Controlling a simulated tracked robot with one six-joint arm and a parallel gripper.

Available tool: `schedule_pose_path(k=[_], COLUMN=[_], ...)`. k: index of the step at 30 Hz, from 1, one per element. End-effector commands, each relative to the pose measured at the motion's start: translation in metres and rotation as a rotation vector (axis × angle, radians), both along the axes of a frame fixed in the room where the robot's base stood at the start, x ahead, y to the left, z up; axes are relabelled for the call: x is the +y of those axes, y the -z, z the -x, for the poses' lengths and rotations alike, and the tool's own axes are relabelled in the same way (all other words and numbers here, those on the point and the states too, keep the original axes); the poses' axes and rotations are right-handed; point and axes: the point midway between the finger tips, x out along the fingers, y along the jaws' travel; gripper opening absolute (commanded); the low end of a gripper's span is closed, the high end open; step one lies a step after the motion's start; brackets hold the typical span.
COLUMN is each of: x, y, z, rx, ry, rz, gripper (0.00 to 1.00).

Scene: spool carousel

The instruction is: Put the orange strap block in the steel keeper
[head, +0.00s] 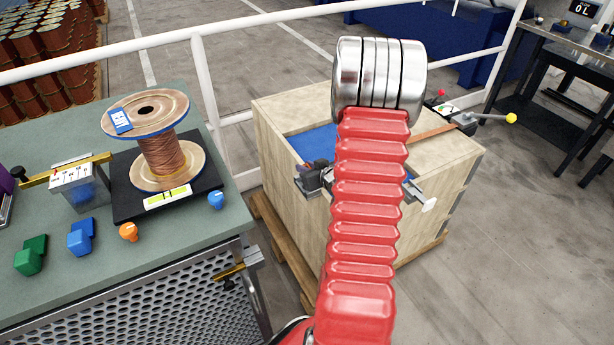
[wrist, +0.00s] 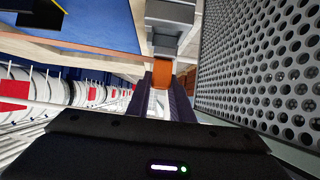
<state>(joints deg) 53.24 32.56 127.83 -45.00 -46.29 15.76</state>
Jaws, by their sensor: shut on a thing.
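In the wrist view my gripper (wrist: 163,98) is shut on the orange strap block (wrist: 162,74), which sits between its dark fingers. Grey metal, which looks like the steel keeper (wrist: 170,14), lies just beyond the block's far end. The block and the metal meet in the picture; I cannot tell if they touch or if the block is inside. In the head view my red arm hides the gripper and the block. Grey metal parts (head: 312,183) show on the near side of the wooden crate, left and right of my arm.
The wooden crate (head: 455,175) has a blue interior and stands on a pallet. At left is a bench (head: 95,285) with a copper wire spool (head: 160,150), coloured blocks and knobs, and a perforated side. A white railing (head: 207,90) runs behind. Perforated metal (wrist: 265,70) is close on the wrist view's right.

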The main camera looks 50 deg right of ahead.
Motion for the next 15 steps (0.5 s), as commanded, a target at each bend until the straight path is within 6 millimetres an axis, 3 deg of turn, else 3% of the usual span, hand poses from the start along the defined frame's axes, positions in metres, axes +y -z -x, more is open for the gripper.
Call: schedule_pose_path(k=[9,15], x=[0.001,0.001], y=[0.033,0.039], z=[0.0,-0.001], rx=[0.0,-0.001], ry=[0.0,0.0], rz=[-0.002,0.0], gripper=[0.0,0.0])
